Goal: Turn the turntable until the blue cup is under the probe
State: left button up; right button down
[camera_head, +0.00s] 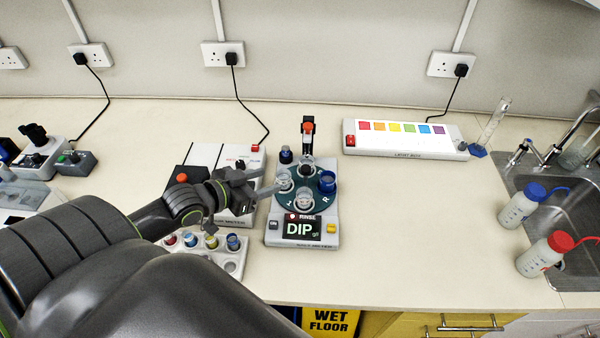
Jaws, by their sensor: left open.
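The dark green turntable (312,200) sits on a white machine whose screen reads DIP. The blue cup (327,182) stands at its right side, apart from the probe. The probe (308,135) is on a black upright with an orange-red top at the machine's back; its tip is hard to make out. A clear cup (304,198) stands at the turntable's front and another clear one at its left. My left gripper (273,179) is open, its fingers reaching over the turntable's left edge near the left cup; contact cannot be told. My right gripper is out of view.
A white rack (230,262) with several small coloured pots is at the front left. A small dark blue container (286,155) stands at the machine's back left. A lit colour panel (400,145) lies behind right, and wash bottles stand by the sink. The bench right of the machine is clear.

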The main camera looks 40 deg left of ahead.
pick_arm(q)
send_near(303, 170)
jog(key=a+x, duration=0.1)
jog(key=x, duration=0.7)
jog(key=shift+w+d, duration=0.15)
jog(key=shift+d, duration=0.3)
jog(key=shift+w+d+f, duration=0.1)
jog(key=shift+w+f, duration=0.1)
jog(key=shift+w, duration=0.2)
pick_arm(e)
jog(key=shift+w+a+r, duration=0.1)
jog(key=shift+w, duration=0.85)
pick_arm(q)
grip_shut()
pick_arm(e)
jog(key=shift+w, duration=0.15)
